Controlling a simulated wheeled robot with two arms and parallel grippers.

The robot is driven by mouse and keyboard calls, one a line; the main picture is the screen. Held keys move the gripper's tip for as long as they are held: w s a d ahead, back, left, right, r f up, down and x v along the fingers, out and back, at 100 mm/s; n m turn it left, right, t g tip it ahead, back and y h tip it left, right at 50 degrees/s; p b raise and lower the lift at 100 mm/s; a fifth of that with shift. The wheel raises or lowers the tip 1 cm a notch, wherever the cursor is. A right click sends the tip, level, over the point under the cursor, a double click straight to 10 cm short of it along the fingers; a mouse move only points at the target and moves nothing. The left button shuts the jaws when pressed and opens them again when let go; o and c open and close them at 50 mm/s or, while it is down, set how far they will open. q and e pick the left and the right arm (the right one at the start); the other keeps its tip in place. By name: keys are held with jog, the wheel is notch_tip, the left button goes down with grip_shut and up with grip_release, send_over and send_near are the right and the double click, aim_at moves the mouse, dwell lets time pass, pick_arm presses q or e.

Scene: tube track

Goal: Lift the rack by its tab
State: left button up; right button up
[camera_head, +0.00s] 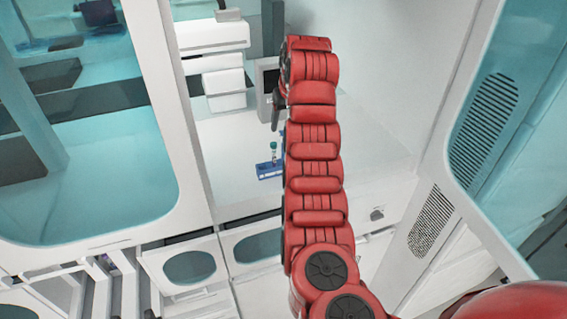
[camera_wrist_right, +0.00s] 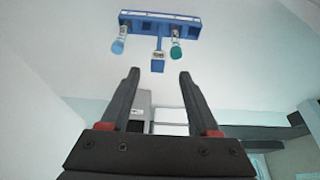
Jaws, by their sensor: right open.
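The blue rack (camera_head: 265,171) sits on the white bench in the head view, partly hidden behind my right arm. In the right wrist view, the rack (camera_wrist_right: 160,28) spans the top of the picture, with its blue tab (camera_wrist_right: 158,67) sticking out towards my gripper. One tube has a light blue cap (camera_wrist_right: 118,46) and another a green cap (camera_wrist_right: 176,52). My right gripper (camera_wrist_right: 159,75) is open and empty. The tab appears between the fingertips in the picture; I cannot tell the gap in depth. My left gripper is not in view.
A white stacked instrument (camera_head: 215,65) stands at the back left of the bench, with a grey box (camera_head: 266,78) beside it. White frames with teal windows (camera_head: 90,120) flank the bench. Bare bench (camera_head: 228,140) lies left of the rack.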

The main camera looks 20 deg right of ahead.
jog(key=p+x, duration=0.4)
jog(key=shift+w+d+f, duration=0.2)
jog(key=shift+f, duration=0.35)
jog(key=shift+w, duration=0.1)
grip_shut()
